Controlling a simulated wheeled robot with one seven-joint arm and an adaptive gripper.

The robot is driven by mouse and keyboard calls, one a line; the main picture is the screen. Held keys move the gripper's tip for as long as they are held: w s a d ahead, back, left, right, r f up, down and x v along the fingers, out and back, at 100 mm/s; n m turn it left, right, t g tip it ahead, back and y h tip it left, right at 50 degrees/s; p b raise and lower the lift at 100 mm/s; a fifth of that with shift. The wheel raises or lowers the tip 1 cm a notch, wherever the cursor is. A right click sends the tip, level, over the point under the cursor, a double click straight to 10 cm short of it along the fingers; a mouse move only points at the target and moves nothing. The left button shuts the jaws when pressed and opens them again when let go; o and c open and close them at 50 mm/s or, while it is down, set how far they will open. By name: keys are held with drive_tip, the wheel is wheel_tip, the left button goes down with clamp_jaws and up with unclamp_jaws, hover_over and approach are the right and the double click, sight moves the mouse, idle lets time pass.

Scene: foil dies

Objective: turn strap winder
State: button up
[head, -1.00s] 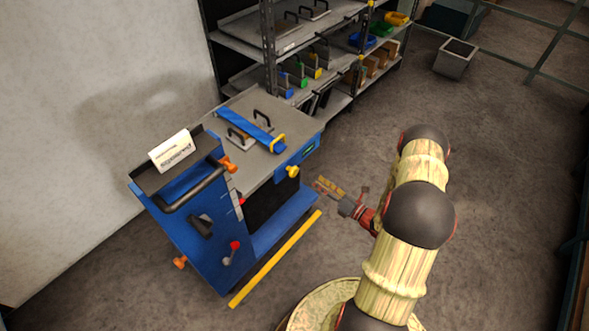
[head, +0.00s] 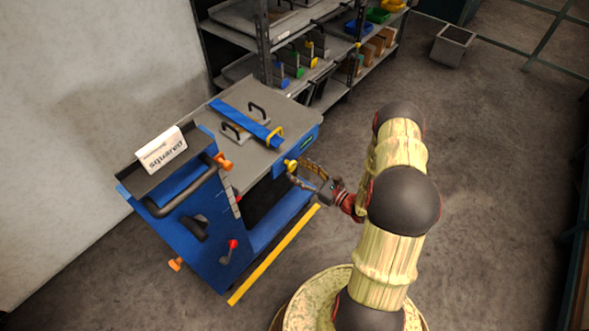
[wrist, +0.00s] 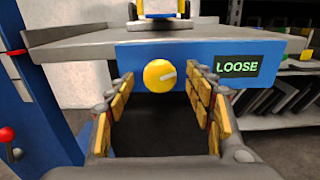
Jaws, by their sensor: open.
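The strap winder is a round yellow knob (wrist: 159,76) with a pale pointer mark, on the blue front panel (wrist: 205,55) of the cart. A display (wrist: 236,67) to its right reads "LOOSE". The knob also shows in the head view (head: 291,165). A blue strap (head: 245,124) lies across the die (head: 238,131) on the cart top. My gripper (wrist: 160,92) is open, its yellow-padded fingers spread left and right of the knob. It is empty, and I cannot tell whether the fingertips reach past the knob's face.
A shelf rack (head: 263,35) stands behind. A grey bin (head: 452,46) is on the floor, with open floor at right.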

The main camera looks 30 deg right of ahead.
drive_tip(key=shift+b+x, duration=0.3)
drive_tip(key=shift+x, duration=1)
drive_tip(key=shift+c, duration=0.8)
drive_tip(key=c, duration=1)
drive_tip(key=shift+m+p, duration=0.3)
drive_tip(key=shift+r+m+p, duration=0.1)
drive_tip(key=shift+m+p, duration=0.65)
drive_tip(key=shift+m, duration=0.25)
drive_tip(key=m+p, duration=0.2)
drive_tip(key=m, duration=0.1)
drive_tip(key=shift+d+m, duration=0.15)
drive_tip(key=shift+m, duration=0.15)
drive_tip(key=m+p, duration=0.1)
drive_tip(key=m, duration=0.1)
drive_tip(key=m+p, duration=0.1)
drive_tip(key=m, duration=0.2)
drive_tip(key=shift+d+f, duration=0.1)
drive_tip(key=shift+f, duration=0.1)
drive_tip(key=shift+m, duration=0.4)
